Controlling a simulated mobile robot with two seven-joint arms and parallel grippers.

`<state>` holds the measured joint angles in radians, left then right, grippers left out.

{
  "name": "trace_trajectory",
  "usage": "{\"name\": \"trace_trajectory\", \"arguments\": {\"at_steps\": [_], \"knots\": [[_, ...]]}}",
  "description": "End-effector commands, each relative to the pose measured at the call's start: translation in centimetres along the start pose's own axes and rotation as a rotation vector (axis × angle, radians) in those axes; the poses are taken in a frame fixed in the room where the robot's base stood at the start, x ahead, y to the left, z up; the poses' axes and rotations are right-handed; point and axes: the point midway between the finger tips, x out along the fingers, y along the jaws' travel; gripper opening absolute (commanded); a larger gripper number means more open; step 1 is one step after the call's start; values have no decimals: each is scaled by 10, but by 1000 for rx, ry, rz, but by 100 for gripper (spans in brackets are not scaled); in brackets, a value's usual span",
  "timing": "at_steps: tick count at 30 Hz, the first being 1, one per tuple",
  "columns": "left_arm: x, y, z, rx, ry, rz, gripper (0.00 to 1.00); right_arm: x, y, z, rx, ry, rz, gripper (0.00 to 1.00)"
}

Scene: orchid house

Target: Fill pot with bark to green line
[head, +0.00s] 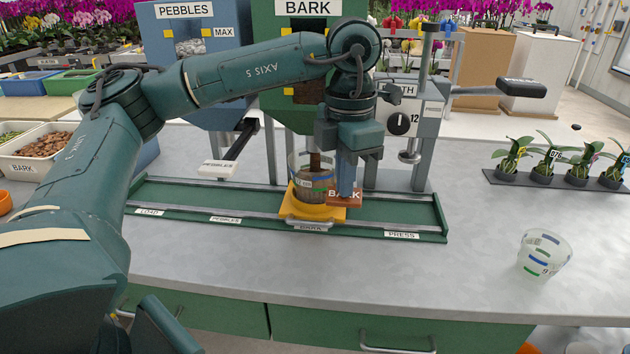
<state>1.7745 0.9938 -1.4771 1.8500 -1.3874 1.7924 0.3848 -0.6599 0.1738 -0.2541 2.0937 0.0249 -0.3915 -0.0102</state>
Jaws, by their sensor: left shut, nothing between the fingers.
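A clear pot (297,168) stands on a yellow carriage (318,211) at the BARK station of the green rail. Brown bark fills its lower part, and a brown column of bark (315,162) shows above it, under the chute. Coloured bands ring the pot; I cannot tell exactly how the bark surface stands against the green line. My left gripper (346,192) is shut and empty, pointing down at the orange-brown BARK paddle (343,198), its tips at or on it. The gripper and arm hide part of the BARK hopper (292,103). My right gripper is not in view.
The PEBBLES hopper (187,70) and its white paddle (219,168) are left of the pot. A press with a dial (403,124) stands right. A second clear pot (543,254) is on the bare right counter. Potted orchids (541,172) stand behind it.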

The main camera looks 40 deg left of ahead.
Motion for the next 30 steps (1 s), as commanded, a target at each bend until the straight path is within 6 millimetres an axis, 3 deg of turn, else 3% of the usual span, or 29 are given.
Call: {"name": "trace_trajectory", "arguments": {"at_steps": [11,24,30], "knots": [[0,0,0,0,1,0,0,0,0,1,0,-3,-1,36],[-76,0,0,-1,1,0,0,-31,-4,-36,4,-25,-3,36],[-80,0,0,0,1,0,0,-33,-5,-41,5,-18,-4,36]]}}
